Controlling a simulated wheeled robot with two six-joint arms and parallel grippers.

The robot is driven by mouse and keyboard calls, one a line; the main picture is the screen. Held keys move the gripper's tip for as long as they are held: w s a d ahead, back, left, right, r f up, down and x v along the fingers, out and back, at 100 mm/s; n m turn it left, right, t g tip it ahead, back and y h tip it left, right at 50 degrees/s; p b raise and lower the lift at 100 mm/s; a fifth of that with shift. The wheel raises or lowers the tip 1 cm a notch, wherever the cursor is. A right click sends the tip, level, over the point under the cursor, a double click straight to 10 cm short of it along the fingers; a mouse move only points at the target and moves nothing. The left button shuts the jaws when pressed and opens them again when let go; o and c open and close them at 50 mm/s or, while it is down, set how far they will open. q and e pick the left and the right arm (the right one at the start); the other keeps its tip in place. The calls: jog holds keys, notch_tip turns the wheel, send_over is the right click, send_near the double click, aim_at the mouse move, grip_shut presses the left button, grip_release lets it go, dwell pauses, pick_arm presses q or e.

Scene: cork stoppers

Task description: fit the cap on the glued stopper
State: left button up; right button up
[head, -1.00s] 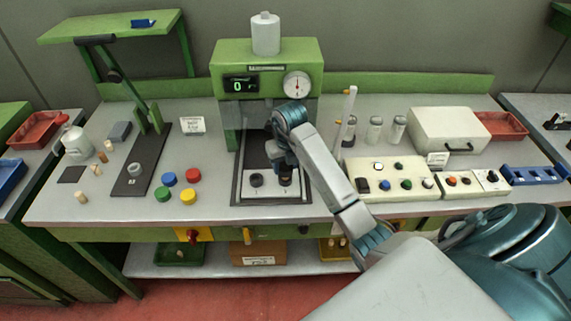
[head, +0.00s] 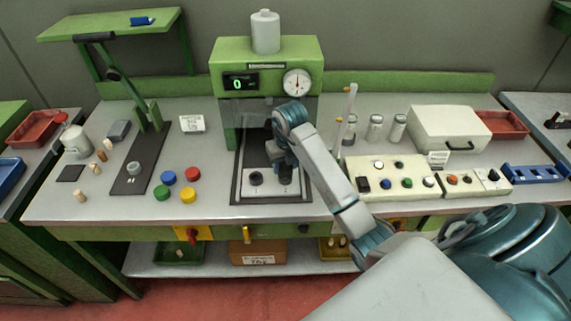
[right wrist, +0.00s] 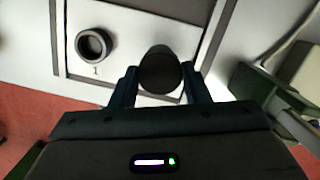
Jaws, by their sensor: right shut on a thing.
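My right gripper (head: 284,170) is over the right half of the tray (head: 240,197) under the green press. In the right wrist view, my right gripper (right wrist: 163,82) is shut on a dark round piece (right wrist: 160,70). I cannot tell whether this piece is the cap or the glued stopper. A black ring-shaped seat marked 1 (right wrist: 95,45) sits to its left, apart from it; it also shows in the head view (head: 255,178). Blue (head: 168,177), red (head: 193,174), yellow (head: 188,195) and green (head: 161,192) round pieces lie left of the press. My left gripper is not in view.
The green press (head: 225,60) stands behind the tray. Several small corks (head: 80,196) stand at the left, near a dark board with a grey ring (head: 134,168). A button panel (head: 410,172) and a white case (head: 450,130) are on the right. The front bench edge is clear.

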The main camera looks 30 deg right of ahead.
aim_at(285, 167)
jog(key=shift+f, duration=0.1)
jog(key=o, duration=1)
jog(key=shift+o, duration=0.2)
jog(key=shift+r+b, duration=0.3)
jog(key=shift+r, duration=0.4)
jog(key=r, duration=0.1)
jog(key=r+p, duration=0.1)
jog(key=shift+s+r, duration=0.25)
jog(key=shift+r, duration=0.1)
notch_tip(285, 167, up, 7)
jog(key=s+p, duration=0.1)
jog(key=p, duration=0.6)
jog(key=shift+a+f, duration=0.15)
jog(key=shift+a, duration=0.05)
jog(key=shift+a, duration=0.1)
